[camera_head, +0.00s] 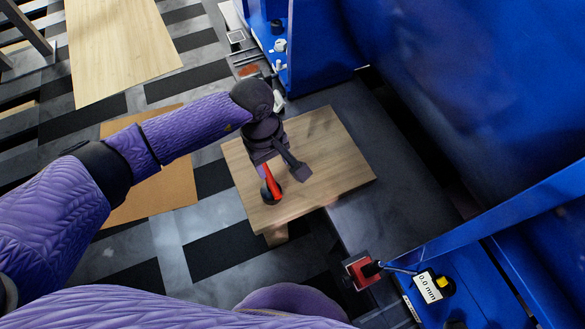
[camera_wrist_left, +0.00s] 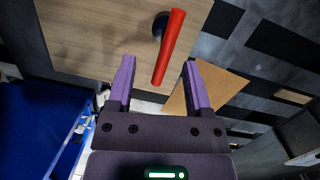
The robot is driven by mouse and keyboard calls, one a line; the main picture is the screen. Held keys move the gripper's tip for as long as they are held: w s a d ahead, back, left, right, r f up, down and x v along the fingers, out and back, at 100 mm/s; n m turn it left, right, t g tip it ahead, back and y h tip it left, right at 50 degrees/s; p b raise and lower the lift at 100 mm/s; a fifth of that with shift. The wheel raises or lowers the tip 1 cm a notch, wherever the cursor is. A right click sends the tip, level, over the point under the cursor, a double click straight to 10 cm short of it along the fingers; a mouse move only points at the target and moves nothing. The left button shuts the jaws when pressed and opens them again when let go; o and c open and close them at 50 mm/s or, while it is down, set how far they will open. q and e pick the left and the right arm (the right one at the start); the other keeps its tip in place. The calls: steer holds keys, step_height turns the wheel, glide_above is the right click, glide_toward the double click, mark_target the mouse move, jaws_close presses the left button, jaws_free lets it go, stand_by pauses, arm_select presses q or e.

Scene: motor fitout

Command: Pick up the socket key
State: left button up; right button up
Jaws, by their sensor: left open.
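The socket key, with a red handle (camera_head: 271,180) and a dark round end, is on the small wooden table. In the left wrist view its red handle (camera_wrist_left: 169,45) runs upright in the picture, and its lower end shows between the fingertips. My left gripper (camera_head: 280,172) is above the table, close to the key. It is open and empty, with one finger to each side of the handle's line in the wrist view (camera_wrist_left: 159,66). I cannot tell the height gap between fingers and handle. My right gripper is not in view.
The small wooden table (camera_head: 335,165) is otherwise bare. A dark grey platform (camera_head: 375,215) and large blue machine (camera_head: 480,90) stand to its right. A red block (camera_head: 360,272) and a display reading 0.0 mm (camera_head: 428,288) are at lower right. A light wooden board (camera_head: 120,45) is upper left.

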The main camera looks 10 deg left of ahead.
mark_target(268, 174)
arm_select(q)
steer(key=shift+w+a+f+m+t+y+b, duration=0.15)
steer(key=shift+w+a+m+t+y+b, duration=0.2)
steer(key=shift+w+a+m+y, duration=0.45)
steer(key=f+b, duration=0.2)
steer(key=f, duration=0.1)
steer(key=f+b, duration=0.2)
steer(key=f, duration=0.1)
steer(key=f+b, duration=0.2)
steer(key=f, duration=0.1)
steer(key=shift+s+a+f, duration=0.2)
steer(key=shift+s, duration=0.15)
steer(key=shift+w+r, duration=0.1)
steer(key=shift+r, duration=0.15)
steer(key=shift+c, duration=0.6)
jaws_close()
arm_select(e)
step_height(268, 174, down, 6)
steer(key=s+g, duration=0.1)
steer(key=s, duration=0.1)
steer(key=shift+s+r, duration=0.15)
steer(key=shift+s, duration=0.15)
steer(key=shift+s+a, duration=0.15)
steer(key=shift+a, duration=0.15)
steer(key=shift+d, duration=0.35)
